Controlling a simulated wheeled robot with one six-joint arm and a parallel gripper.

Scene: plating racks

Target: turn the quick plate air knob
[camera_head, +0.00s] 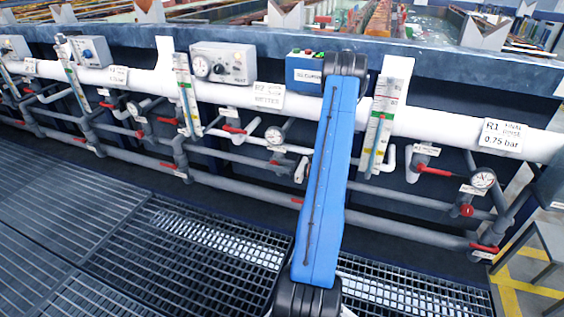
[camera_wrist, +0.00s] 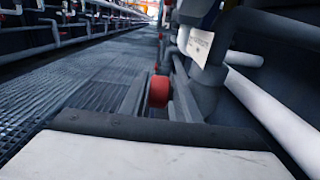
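A round red knob (camera_wrist: 158,91) shows in the wrist view, between the two grey fingers of my gripper (camera_wrist: 160,88). The fingers stand apart, one on each side of the knob, with what look like narrow gaps beside it. I cannot tell whether either finger touches it. In the head view my blue arm covers the middle of the pipework, and my gripper is hidden. No readable label marks this knob as the quick plate air knob. A white label plate (camera_wrist: 200,46) beside it in the wrist view is too blurred to read.
Grey and white pipes with red handles (camera_head: 433,170), gauges (camera_head: 483,179) and flow tubes (camera_head: 383,125) line the tank front. A white pipe (camera_wrist: 270,105) runs close on the right in the wrist view. The grated walkway (camera_head: 110,255) is clear on the left.

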